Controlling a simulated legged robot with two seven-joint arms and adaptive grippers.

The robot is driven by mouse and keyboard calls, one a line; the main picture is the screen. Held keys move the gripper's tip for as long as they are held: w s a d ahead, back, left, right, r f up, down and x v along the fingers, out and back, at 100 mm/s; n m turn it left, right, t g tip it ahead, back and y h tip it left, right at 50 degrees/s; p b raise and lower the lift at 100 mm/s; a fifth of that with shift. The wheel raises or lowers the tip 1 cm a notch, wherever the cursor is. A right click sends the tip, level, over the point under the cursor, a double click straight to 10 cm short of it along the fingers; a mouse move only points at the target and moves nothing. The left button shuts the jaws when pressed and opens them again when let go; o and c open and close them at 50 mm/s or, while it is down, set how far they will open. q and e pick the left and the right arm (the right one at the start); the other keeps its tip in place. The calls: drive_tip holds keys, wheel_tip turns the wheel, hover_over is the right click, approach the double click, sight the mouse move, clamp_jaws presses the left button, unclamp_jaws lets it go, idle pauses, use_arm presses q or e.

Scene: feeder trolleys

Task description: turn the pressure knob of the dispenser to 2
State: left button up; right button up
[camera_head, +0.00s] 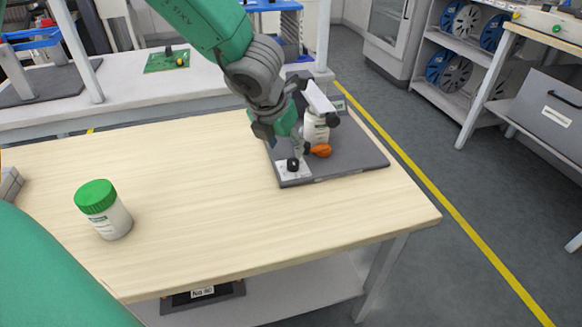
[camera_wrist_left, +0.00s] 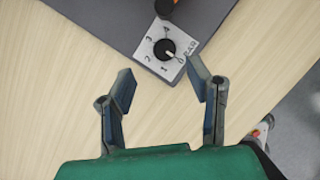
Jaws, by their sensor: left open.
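The dispenser (camera_head: 317,128) stands on a dark grey base plate (camera_head: 350,160) near the table's far right corner. Its black pressure knob (camera_head: 293,164) sits on a white dial plate at the base's near left corner. In the left wrist view the knob (camera_wrist_left: 164,49) shows among the marks 0 to 4 and BAR, and its white pointer appears to face 0. My left gripper (camera_wrist_left: 160,81) is open and empty, its fingertips short of the knob in that picture. In the head view the left gripper (camera_head: 295,143) is just above the knob. My right gripper is not in view.
A white jar with a green lid (camera_head: 97,195) stands at the table's left. An orange part (camera_head: 321,150) is beside the dispenser's jar, near my gripper. The middle of the wooden table (camera_head: 200,190) is clear. Shelves with blue reels (camera_head: 455,75) stand at the back right.

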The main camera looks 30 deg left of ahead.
sight(293, 162)
use_arm(q)
drive_tip(key=x, duration=0.2)
drive_tip(key=b+x, duration=0.1)
drive_tip(key=x, duration=0.1)
drive_tip(key=d+b+x, duration=0.1)
drive_tip(key=shift+w+f, duration=0.2)
drive_tip(key=shift+f, duration=0.2)
drive_tip(key=shift+w+f, duration=0.2)
drive_tip(key=shift+f, duration=0.15)
drive_tip(key=shift+a, duration=0.3)
drive_tip(key=shift+f, duration=0.1)
drive_tip(key=c, duration=0.5)
clamp_jaws()
drive_tip(key=shift+d, duration=0.15)
